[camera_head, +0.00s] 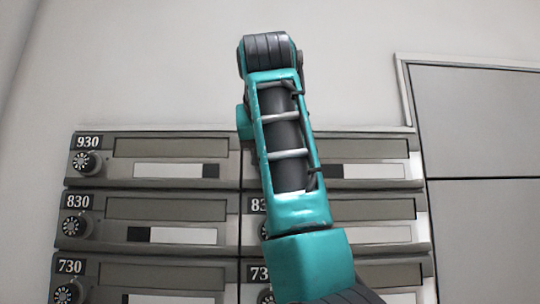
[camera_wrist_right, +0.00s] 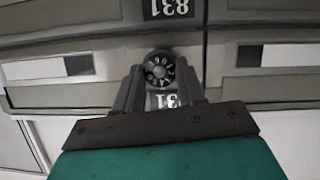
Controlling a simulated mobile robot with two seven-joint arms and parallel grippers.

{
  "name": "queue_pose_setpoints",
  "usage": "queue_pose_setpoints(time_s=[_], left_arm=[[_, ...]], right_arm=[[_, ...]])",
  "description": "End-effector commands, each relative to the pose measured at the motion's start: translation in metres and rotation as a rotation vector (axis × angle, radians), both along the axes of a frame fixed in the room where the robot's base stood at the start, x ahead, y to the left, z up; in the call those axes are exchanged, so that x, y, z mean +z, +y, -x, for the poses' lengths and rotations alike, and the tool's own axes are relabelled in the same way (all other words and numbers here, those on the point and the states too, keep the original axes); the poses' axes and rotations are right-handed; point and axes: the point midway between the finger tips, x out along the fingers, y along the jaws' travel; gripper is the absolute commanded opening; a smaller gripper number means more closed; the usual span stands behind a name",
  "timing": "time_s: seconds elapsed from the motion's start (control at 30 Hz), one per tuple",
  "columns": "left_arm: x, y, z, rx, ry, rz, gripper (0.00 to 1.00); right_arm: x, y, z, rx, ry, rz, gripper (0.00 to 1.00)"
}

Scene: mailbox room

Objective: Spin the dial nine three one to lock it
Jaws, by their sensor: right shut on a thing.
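The dial (camera_wrist_right: 159,69), round and black with white digits, shows in the right wrist view, which is upside down. My right gripper (camera_wrist_right: 161,73) is shut on it, with one finger on each side of the dial. A partly covered number plate (camera_wrist_right: 162,101) below the dial in that picture shows "31" upside down; its first digit is hidden. In the head view my teal right arm (camera_head: 286,140) covers this dial and its plate. I cannot read which digit the dial is set to. My left gripper is in neither view.
Neighbouring mailboxes carry plates 930 (camera_head: 88,142), 830 (camera_head: 77,202) and 730 (camera_head: 69,267), each with its own dial on the left. The 831 plate (camera_wrist_right: 169,8) is beyond the gripper. Large grey panels (camera_head: 480,120) stand at the right; bare wall is above.

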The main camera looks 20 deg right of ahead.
Motion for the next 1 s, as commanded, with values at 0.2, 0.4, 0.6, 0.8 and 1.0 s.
queue_pose_setpoints(time_s=[0.2,0.4,0.6,0.8,1.0], left_arm=[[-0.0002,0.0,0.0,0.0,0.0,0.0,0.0],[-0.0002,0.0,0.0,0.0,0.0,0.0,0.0],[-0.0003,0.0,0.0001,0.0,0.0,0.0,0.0],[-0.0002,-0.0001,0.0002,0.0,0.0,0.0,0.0],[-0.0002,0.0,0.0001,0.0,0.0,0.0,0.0]], right_arm=[[-0.0012,-0.0004,-0.0004,0.001,-0.016,-0.063,0.09],[-0.0012,-0.0005,-0.0003,0.001,-0.021,-0.079,0.09],[-0.0012,-0.0005,-0.0003,0.001,-0.021,-0.08,0.09],[-0.0012,-0.0005,-0.0003,0.001,-0.021,-0.079,0.46],[-0.0006,-0.0004,-0.0002,0.001,-0.022,-0.079,0.65]])
